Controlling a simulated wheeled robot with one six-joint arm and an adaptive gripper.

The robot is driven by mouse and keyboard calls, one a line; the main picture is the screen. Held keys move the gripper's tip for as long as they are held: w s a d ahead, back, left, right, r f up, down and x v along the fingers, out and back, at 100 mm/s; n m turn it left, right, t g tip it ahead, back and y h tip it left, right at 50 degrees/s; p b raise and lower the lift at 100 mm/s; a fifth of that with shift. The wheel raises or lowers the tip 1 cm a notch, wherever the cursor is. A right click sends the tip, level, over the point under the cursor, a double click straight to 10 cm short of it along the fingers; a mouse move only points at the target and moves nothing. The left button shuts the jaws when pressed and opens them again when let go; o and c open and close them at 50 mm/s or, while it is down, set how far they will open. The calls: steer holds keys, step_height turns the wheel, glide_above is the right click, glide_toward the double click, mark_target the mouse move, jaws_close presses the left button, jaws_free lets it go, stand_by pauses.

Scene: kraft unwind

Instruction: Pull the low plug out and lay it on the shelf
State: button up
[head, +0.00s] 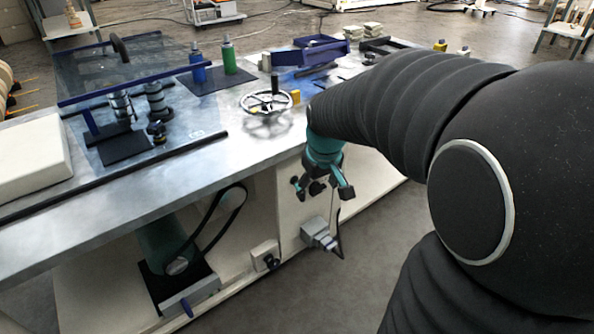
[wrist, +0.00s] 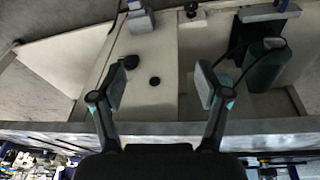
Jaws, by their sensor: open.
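A grey plug (head: 320,235) sits low on the cream side panel under the bench, with a dark cable beside it. It also shows at the top of the wrist view (wrist: 140,20), beyond my left finger. My gripper (head: 322,187) is open and empty, above the plug and apart from it. In the wrist view my gripper's (wrist: 160,88) two padded fingers are spread wide, with the cream panel behind them. A cream lower shelf (head: 95,300) runs under the bench. How the plug is seated cannot be told.
A pale box with a black knob (head: 265,254) is left of the plug. A green motor (head: 163,243) with a black belt stands on the shelf. The steel bench top (head: 215,165) overhangs the panel and carries a handwheel (head: 267,101). The floor in front is clear.

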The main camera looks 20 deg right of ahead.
steer(key=w+d+f+n+g+b, duration=0.1)
steer(key=w+d+f, duration=0.25)
steer(key=f, duration=0.25)
steer(key=w+d+f+g+b, duration=0.1)
steer(key=w+d+f, duration=0.1)
steer(key=w+f, duration=0.3)
steer(key=n+b, duration=0.1)
glide_above(328, 242)
step_height(328, 242, down, 14)
steer(key=shift+g, duration=0.4)
step_height(328, 242, down, 14)
steer(key=shift+f+b, duration=0.15)
steer(key=shift+b, duration=0.65)
steer(key=shift+c, duration=0.3)
jaws_close()
steer(key=shift+s, duration=0.1)
steer(key=shift+s+d, duration=0.3)
steer(key=shift+s, duration=0.45)
steer(key=shift+s+d, duration=0.25)
steer(key=shift+s, duration=0.5)
steer(key=shift+s+d, duration=0.3)
steer(key=shift+s, duration=0.45)
